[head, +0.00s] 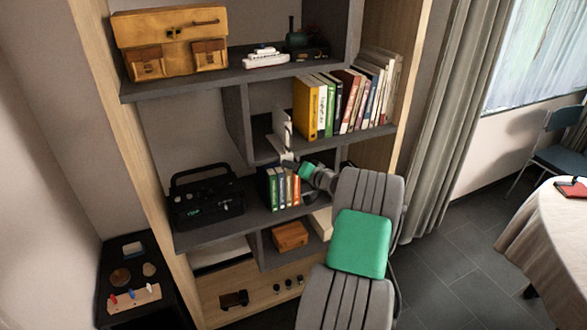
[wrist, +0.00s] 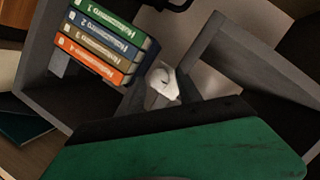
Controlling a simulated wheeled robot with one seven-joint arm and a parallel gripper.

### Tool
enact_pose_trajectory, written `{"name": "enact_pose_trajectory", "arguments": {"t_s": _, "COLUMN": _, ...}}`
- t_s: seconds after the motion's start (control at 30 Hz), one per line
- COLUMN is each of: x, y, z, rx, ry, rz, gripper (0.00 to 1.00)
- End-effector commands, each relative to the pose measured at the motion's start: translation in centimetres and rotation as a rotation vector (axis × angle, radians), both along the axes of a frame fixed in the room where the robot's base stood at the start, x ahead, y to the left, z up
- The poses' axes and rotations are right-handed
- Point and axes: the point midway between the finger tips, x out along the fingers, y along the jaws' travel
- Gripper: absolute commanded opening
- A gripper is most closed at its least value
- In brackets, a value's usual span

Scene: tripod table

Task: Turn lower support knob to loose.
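No knob labelled as the lower support knob can be picked out. A small whitish piece (wrist: 163,82) lies beside the row of several numbered books in the wrist view. I cannot tell whether it is a knob or part of my gripper. The green and black body at the bottom of the wrist view is mine and hides what lies below. In the head view my gripper (head: 288,159) is at the shelf, above the numbered books (head: 282,187), beneath a white upright plate (head: 283,128). Its fingers are too small to tell open from shut.
The grey shelf (head: 215,233) also holds a black radio (head: 205,200). Upper books (head: 317,103) stand close to the gripper. A wooden box (head: 290,236) and small dark knobs (head: 289,284) are lower. A black stand (head: 135,260) is at left, and a covered table (head: 545,225) at right.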

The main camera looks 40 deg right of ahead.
Motion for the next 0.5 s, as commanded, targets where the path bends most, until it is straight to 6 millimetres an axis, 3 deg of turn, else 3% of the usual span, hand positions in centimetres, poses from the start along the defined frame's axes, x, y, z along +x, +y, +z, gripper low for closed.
{"name": "enact_pose_trajectory", "arguments": {"t_s": 0.5, "x": -0.02, "y": 0.01, "z": -0.01, "rx": 0.0, "ry": 0.001, "rz": 0.001, "gripper": 0.0}}
